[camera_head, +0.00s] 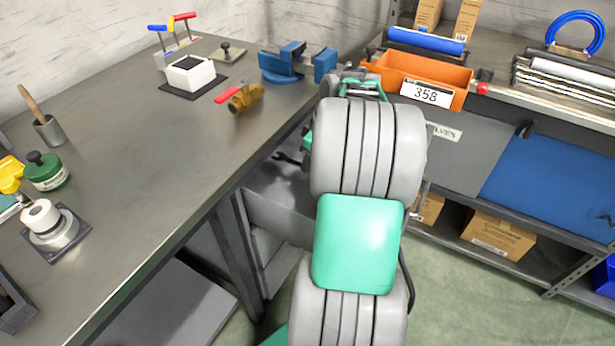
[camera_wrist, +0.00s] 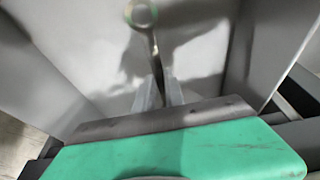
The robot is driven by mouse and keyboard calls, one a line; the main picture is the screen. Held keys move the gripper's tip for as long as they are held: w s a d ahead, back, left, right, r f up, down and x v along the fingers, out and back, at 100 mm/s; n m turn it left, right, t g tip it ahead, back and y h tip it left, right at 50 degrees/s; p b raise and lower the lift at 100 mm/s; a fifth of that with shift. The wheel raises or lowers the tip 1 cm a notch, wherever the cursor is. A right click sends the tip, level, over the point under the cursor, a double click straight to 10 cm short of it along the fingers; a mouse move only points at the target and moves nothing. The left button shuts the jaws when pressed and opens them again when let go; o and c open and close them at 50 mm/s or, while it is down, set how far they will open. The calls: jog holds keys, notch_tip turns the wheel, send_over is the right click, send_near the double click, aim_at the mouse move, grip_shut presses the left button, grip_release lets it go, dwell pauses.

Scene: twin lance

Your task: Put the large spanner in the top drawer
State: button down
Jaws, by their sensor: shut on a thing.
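In the wrist view, my gripper (camera_wrist: 158,93) is shut on the large spanner (camera_wrist: 153,50). The spanner's ring end (camera_wrist: 140,14) points away from my gripper, toward the top of the picture. Pale grey surfaces with a grey wall on the right surround it, like the inside of an open drawer (camera_wrist: 240,45). I cannot tell whether the spanner touches the bottom. In the head view, a grey open drawer (camera_head: 285,212) shows under the bench, left of my arm. My arm hides my gripper and most of the spanner there.
The workbench (camera_head: 150,170) edge runs close to the left of my arm. On it are a blue vise (camera_head: 285,65), a brass valve (camera_head: 245,98) and a white block (camera_head: 190,73). An orange bin (camera_head: 415,75) marked 358 stands beyond my arm. Green floor is free at right.

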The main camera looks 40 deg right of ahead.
jog(key=b, duration=0.1)
send_over(306, 179)
jog(key=s, duration=0.1)
notch_tip(306, 179, down, 6)
jog(key=shift+d+r, duration=0.1)
jog(key=shift+r, duration=0.1)
jog(key=shift+f+b, duration=0.45)
jog(key=shift+f, duration=1.2)
jog(key=c, duration=1.4)
grip_release()
jog(key=shift+c, duration=0.2)
jog(key=shift+o, duration=0.2)
jog(key=shift+d+r, duration=0.1)
jog(key=shift+r, duration=0.25)
jog(key=p+v, duration=0.3)
jog(key=v, duration=0.8)
jog(key=shift+r, duration=0.25)
jog(key=shift+s, duration=0.1)
